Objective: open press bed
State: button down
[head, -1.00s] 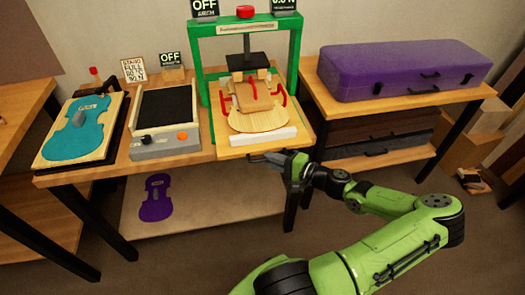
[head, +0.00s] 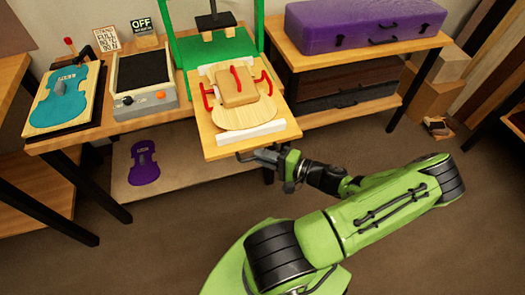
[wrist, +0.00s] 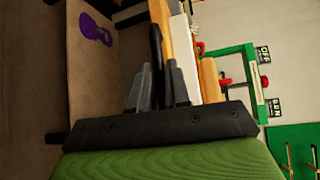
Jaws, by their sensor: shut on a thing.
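The press bed (head: 288,125) is a light wooden board that stands out in front of the green press frame (head: 183,45). On it lie a violin-shaped wooden plate (head: 245,117), a tan block, red clamps and a white strip (head: 250,134). My gripper (head: 256,156) is at the bed's front edge. In the wrist view my gripper (wrist: 157,88) is shut on the dark bed handle (wrist: 155,50), a bar along that edge. The bed's edge (wrist: 166,18) runs beside it. The black press head (head: 214,20) is behind and above the bed.
A grey heater box (head: 145,108) and a teal violin form (head: 66,95) stand left on the bench. A purple case (head: 365,25) lies on the right-hand table. A purple violin shape (head: 144,160) is on the lower shelf. The floor in front is free.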

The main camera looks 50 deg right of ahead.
jog(key=shift+s+a, duration=0.2)
jog(key=shift+s, duration=0.05)
jog(key=c, duration=1.4)
grip_release()
jog(key=shift+c, duration=0.2)
jog(key=p+v, duration=0.2)
jog(key=v, duration=1.3)
jog(key=shift+s, duration=0.35)
jog(key=shift+w+d, duration=0.1)
